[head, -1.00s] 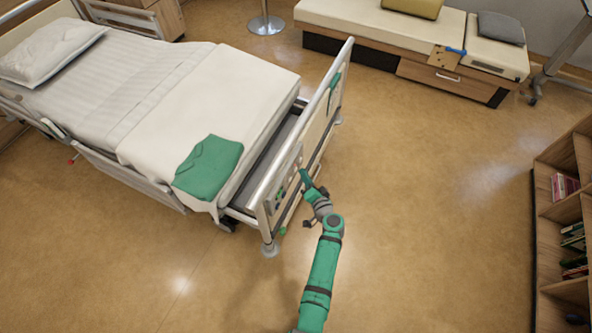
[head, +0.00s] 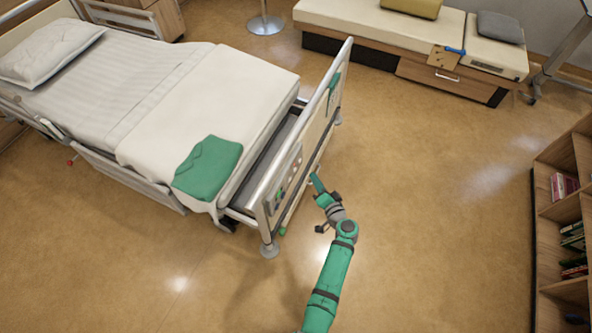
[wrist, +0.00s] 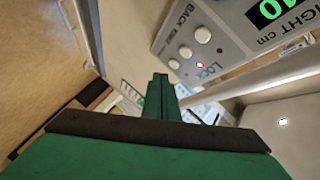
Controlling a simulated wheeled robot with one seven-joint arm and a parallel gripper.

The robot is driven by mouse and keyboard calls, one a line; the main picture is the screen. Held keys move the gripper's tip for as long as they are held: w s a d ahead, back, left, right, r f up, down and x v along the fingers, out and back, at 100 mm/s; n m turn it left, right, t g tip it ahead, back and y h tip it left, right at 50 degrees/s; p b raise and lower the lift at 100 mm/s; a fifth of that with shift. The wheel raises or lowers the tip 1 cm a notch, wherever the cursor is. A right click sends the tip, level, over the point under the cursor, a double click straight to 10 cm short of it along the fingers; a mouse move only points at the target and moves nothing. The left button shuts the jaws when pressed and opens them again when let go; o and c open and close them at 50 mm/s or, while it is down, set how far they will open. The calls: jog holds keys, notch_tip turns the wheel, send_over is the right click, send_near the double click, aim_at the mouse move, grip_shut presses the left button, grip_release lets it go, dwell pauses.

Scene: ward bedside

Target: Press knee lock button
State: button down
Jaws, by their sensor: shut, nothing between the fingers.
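The control panel (wrist: 225,35) shows in the wrist view, with BACK and LOCK labels, pale round buttons and a green number display. A small red-lit spot (wrist: 200,65) sits by LOCK; I cannot tell which button is the knee lock. In the head view the panel (head: 287,178) is on the bed's footboard (head: 318,118). My gripper (head: 314,178) is shut and empty, just right of the footboard and apart from the panel. Its green fingers show in the wrist view (wrist: 160,84), below and left of the buttons.
The bed (head: 150,110) lies left, with a folded green cloth (head: 210,167) near its foot. A pale bench (head: 375,24) stands at the back. A wooden bookshelf (head: 560,215) is at the right. The floor between bed and shelf is clear.

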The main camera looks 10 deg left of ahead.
jog(key=shift+s+d, duration=0.15)
jog(key=shift+d, duration=0.3)
jog(key=shift+d, duration=0.15)
jog(key=s+d+r, duration=0.2)
jog(key=d, duration=0.5)
jog(key=shift+s+d, duration=0.2)
jog(key=shift+s, duration=0.1)
dwell(0.3)
